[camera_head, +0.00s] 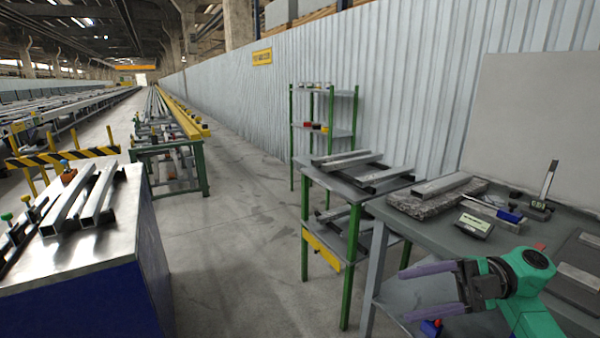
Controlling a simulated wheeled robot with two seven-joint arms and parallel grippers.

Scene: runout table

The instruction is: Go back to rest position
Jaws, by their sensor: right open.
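My right gripper (432,290) shows at the lower right, with two purple fingers pointing left and a green and black wrist behind them. Its fingers are spread apart with nothing between them. It is in front of the grey workbench (397,208), over the bench's lower part in the picture. My left gripper is not in view.
The workbench holds a metal bar on a rough slab (437,200), a small display device (474,225) and an upright gauge (546,187). A green-legged rack (347,258) stands beside it. A steel-topped blue cabinet (110,255) is at left. The floor (235,250) between is clear.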

